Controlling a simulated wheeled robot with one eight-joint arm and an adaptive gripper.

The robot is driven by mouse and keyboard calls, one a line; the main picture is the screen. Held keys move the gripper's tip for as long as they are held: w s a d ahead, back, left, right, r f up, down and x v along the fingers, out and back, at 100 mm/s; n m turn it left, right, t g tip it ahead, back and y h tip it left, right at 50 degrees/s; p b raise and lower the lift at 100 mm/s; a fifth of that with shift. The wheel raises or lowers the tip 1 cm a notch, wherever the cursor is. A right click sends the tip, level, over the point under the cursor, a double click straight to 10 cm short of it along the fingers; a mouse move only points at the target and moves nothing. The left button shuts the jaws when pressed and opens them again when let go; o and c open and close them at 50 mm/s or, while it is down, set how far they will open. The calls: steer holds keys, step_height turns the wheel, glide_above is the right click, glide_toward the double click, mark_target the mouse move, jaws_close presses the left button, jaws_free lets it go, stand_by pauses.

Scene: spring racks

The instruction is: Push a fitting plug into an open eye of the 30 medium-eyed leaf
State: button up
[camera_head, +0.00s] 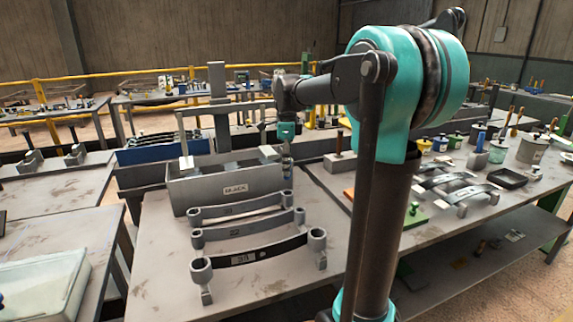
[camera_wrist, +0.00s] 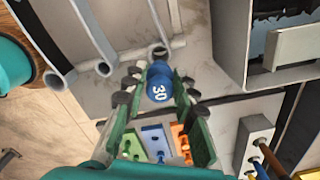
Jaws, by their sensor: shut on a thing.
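My gripper (camera_wrist: 158,88) is shut on a blue plug (camera_wrist: 159,88) marked 30, between its green fingers. In the wrist view, an open-looking eye (camera_wrist: 158,51) lies just beyond the plug; contact cannot be told.
A grey labelled bin (camera_head: 225,189) stands behind the leaves; its wall also shows in the wrist view (camera_wrist: 262,80). A grey block (camera_wrist: 254,140) with rods stands at lower right there. More leaves (camera_head: 466,193) and pots occupy the right table. The table front is clear.

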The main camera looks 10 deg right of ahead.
steer(key=shift+f, duration=2.3)
steer(key=shift+f, duration=1.4)
steer(key=o, duration=1.5)
steer(key=shift+o, duration=0.2)
steer(key=shift+r, duration=3.5)
